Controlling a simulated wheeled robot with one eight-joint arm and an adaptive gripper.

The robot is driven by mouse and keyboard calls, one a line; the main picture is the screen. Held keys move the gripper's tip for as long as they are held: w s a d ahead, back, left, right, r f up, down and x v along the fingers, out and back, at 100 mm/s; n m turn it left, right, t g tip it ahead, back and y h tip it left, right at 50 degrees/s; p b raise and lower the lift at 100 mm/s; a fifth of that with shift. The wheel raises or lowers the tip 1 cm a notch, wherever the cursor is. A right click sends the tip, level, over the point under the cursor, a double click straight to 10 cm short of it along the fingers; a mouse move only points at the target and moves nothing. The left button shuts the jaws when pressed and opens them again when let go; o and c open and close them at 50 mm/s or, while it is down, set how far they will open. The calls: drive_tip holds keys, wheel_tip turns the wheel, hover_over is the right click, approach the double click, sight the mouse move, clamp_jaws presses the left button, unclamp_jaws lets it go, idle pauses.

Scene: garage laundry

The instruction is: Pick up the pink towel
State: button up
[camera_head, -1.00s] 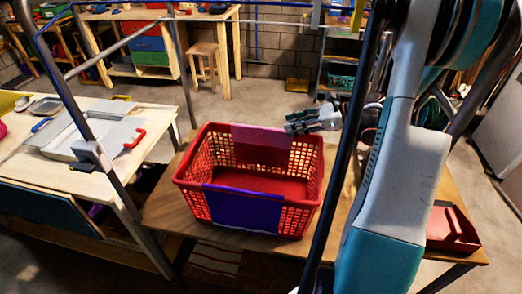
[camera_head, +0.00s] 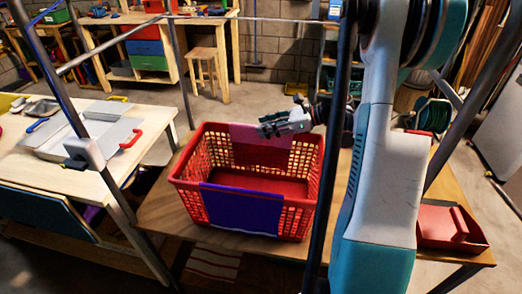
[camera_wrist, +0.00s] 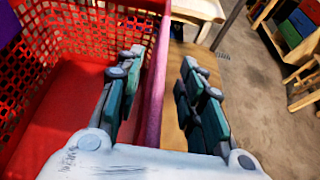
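The pink towel (camera_head: 250,134) hangs over the far rim of the red basket (camera_head: 185,172). In the wrist view the towel (camera_wrist: 154,105) shows as a narrow edge-on strip between the two fingers. My gripper (camera_head: 266,128) is at the towel's right part, at the basket's far rim. In the wrist view my gripper (camera_wrist: 158,72) is open, with one finger inside the basket and the other outside. Gaps show between the fingers and the towel. The arm post hides a little of the basket's right side.
A purple cloth (camera_head: 241,209) hangs over the basket's near side. The basket stands on a wooden table (camera_head: 160,205). A red tray (camera_head: 440,232) lies at the table's right end. A workbench (camera_head: 70,182) stands left. A stool (camera_head: 204,55) stands behind on open floor.

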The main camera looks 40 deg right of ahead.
clamp_jaws()
drive_tip(key=shift+r, duration=0.1)
wheel_tip(320, 180, up, 11)
drive_tip(key=p, duration=0.4)
